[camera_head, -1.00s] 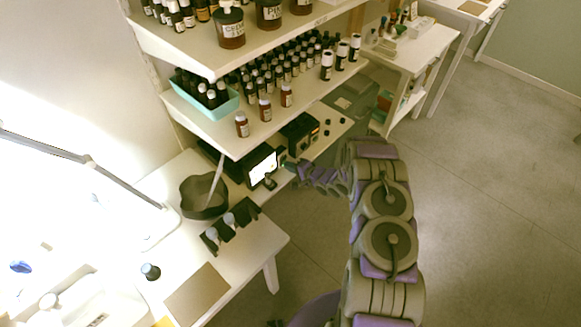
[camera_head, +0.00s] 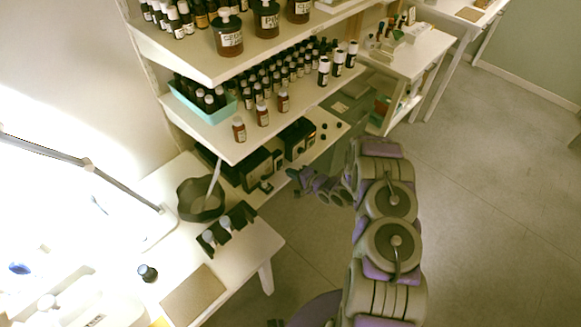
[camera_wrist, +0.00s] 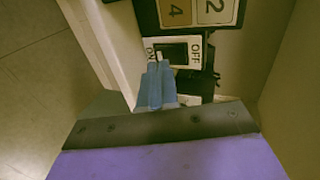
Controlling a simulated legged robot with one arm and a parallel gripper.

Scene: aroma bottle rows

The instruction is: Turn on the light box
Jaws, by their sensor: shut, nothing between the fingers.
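The light box (camera_head: 256,170) is a black box on the low shelf under the bottle rack in the head view, and its front looks dark. A white switch plate (camera_wrist: 195,50) marked ON and OFF, with a black rocker (camera_wrist: 175,53), shows in the wrist view. ON is on the left and OFF on the right. My gripper (camera_wrist: 159,68) is shut and empty, its blue-grey fingertips at the lower edge of the plate near the ON side. I cannot tell whether they touch the rocker. In the head view my gripper (camera_head: 294,176) is small beside the box.
A black panel with cards numbered 4 and 2 (camera_wrist: 195,12) borders the switch. A pale board edge (camera_wrist: 108,50) runs close on the left. Bottle shelves (camera_head: 210,131) overhang the box. A dark bowl (camera_head: 200,200) stands on the table to the left. Floor is open at right.

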